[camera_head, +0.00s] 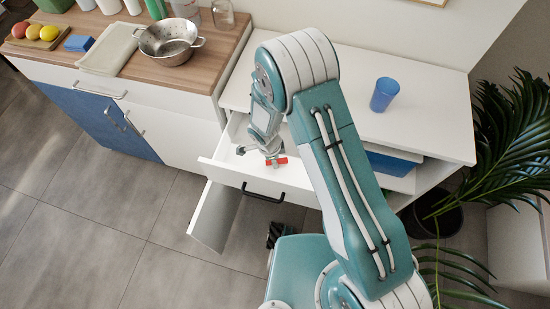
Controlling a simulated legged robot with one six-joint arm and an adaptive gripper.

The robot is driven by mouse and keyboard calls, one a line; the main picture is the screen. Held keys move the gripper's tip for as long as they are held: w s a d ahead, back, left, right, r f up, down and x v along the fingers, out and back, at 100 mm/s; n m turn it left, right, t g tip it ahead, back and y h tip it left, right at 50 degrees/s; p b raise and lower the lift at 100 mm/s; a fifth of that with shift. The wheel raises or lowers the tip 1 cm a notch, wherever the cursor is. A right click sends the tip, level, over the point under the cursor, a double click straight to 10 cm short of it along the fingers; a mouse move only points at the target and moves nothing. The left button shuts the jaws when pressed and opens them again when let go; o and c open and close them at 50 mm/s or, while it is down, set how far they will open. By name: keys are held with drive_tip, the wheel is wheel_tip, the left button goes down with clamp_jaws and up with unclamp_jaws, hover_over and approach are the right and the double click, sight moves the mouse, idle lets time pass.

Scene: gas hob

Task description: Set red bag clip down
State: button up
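The red bag clip (282,161) shows at the tips of my gripper (272,157), above the open white drawer (227,173). My gripper points down and its fingers look closed across the middle of the clip, with red showing on both sides. The clip lies roughly level across the fingers. Whether it touches the drawer floor I cannot tell. My arm hides part of the drawer's right side.
A small dark item (240,150) lies in the drawer's left part. A blue cup (384,94) stands on the white top (425,120). A wooden counter with a metal colander (168,42) is at left. A plant (520,130) stands at right. Floor at lower left is clear.

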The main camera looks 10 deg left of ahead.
drive_tip(key=shift+a+f, duration=0.1)
drive_tip(key=shift+a, duration=0.4)
wheel_tip(320, 180, up, 12)
drive_tip(key=a, duration=0.1)
wheel_tip(320, 180, up, 10)
drive_tip(key=n, duration=0.2)
hover_over(284, 158)
drive_tip(key=s+d+r+n+t+y, duration=0.15)
drive_tip(key=d+r+n, duration=0.25)
drive_tip(key=d+r, duration=0.6)
drive_tip(key=s+d+r+n+t, duration=0.3)
drive_tip(key=s+d+r+n, duration=0.5)
drive_tip(key=s+d+r, duration=0.3)
drive_tip(key=s+r, duration=0.1)
drive_tip(key=s, duration=0.2)
drive_tip(key=shift+t, duration=0.35)
drive_tip(key=shift+a+n, duration=0.15)
drive_tip(key=shift+n, duration=0.15)
